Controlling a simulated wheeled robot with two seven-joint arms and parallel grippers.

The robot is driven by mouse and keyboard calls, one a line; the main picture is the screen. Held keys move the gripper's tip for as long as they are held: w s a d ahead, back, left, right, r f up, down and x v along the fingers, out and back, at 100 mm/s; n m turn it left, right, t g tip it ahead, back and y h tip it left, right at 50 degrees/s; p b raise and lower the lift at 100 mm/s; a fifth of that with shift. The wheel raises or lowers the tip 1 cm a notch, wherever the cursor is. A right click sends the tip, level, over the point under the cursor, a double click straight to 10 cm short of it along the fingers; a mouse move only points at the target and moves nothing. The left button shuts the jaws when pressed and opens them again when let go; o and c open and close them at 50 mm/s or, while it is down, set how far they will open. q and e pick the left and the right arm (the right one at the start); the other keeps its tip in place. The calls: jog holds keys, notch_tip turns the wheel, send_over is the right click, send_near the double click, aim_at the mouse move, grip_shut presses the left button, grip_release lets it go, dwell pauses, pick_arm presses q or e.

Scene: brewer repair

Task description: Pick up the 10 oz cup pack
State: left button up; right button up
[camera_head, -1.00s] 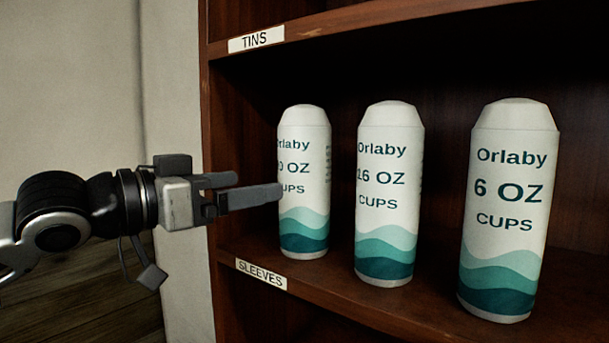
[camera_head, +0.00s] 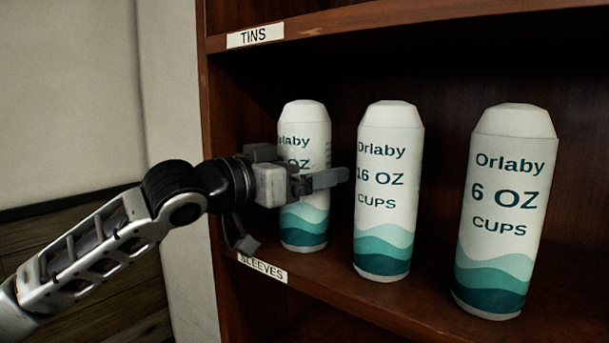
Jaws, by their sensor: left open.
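The 10 oz cup pack (camera_head: 304,226) is the leftmost white cylinder with green waves, upright on the shelf. My right gripper is not in view.
The 16 oz pack (camera_head: 386,220) stands in the middle and the 6 oz pack (camera_head: 500,235) at the right. The wooden shelf (camera_head: 400,305) has a left side wall, an upper board labelled TINS (camera_head: 255,36) and a lower label SLEEVES (camera_head: 262,268).

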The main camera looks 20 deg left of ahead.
pick_arm(q)
jog(key=c, duration=1.3)
jog(key=shift+r, duration=0.15)
